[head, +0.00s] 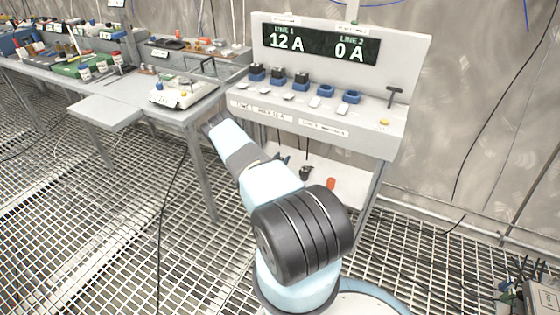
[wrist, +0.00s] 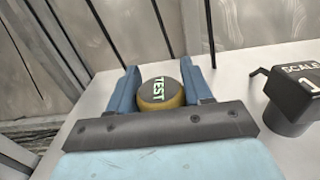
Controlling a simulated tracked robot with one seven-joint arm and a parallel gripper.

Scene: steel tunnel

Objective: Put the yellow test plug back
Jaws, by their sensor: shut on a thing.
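In the wrist view the test plug (wrist: 158,90) sits between the two blue fingers of my gripper (wrist: 160,68). It has a dark top lettered TEST and a yellow side. My gripper is shut on it. I cannot tell whether its underside touches the grey surface beyond.
A black block marked SCALE (wrist: 295,95) stands right of my gripper. The console (head: 330,115) holds several blue-ringed sockets or plugs, a yellow button (head: 384,122) and a display (head: 320,45) reading 12 A and 0 A. A pale board (head: 183,95) lies on the bench (head: 125,85).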

